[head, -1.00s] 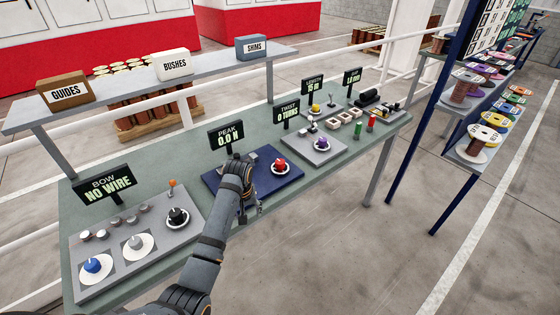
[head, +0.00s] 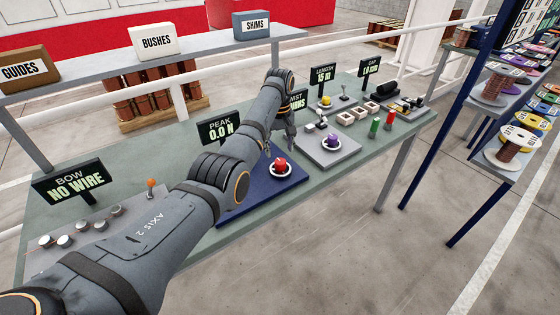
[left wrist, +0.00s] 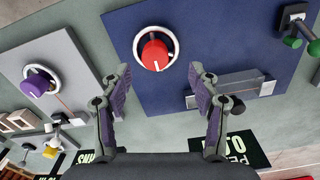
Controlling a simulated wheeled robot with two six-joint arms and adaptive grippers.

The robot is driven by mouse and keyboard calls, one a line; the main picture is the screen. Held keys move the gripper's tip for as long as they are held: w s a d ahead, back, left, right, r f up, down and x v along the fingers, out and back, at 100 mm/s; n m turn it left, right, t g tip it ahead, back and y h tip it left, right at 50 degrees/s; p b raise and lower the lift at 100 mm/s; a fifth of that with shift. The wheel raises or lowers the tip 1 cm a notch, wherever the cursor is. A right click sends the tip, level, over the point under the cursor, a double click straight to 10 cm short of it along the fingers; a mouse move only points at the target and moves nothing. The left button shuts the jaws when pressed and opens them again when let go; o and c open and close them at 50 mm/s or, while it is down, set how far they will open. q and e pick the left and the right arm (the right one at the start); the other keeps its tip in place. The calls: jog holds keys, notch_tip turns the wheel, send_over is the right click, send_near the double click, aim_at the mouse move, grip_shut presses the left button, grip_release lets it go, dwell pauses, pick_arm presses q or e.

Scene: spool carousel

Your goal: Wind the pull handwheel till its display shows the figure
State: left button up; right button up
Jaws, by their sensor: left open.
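The red handwheel (head: 281,167) with a white pointer line sits in a pale ring on the blue panel (head: 255,195). In the left wrist view the red handwheel (left wrist: 155,54) is just beyond the fingertips. The PEAK display (head: 218,129) reads 0.0 N in green. My left gripper (head: 283,143) is above the back of the blue panel, behind the red handwheel in the head view and apart from it. In the left wrist view its two fingers (left wrist: 160,72) are spread wide with nothing between them. My right gripper is out of view.
A purple knob (head: 333,140) on a grey panel stands to the right. A clear block (left wrist: 235,88) with a metal rod is fixed on the blue panel. My left arm hides part of the bow station, whose display (head: 76,183) reads NO WIRE. A shelf (head: 185,58) with labelled boxes runs behind.

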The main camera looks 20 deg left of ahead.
aim_at(281, 161)
pick_arm(q)
jog(key=f, duration=0.2)
jog(key=w+f, duration=0.1)
jog(key=f, duration=0.2)
jog(key=shift+w, duration=0.2)
notch_tip(281, 161, down, 2)
jog(key=shift+f, duration=0.4)
jog(key=shift+c, duration=0.9)
jog(key=c, duration=1)
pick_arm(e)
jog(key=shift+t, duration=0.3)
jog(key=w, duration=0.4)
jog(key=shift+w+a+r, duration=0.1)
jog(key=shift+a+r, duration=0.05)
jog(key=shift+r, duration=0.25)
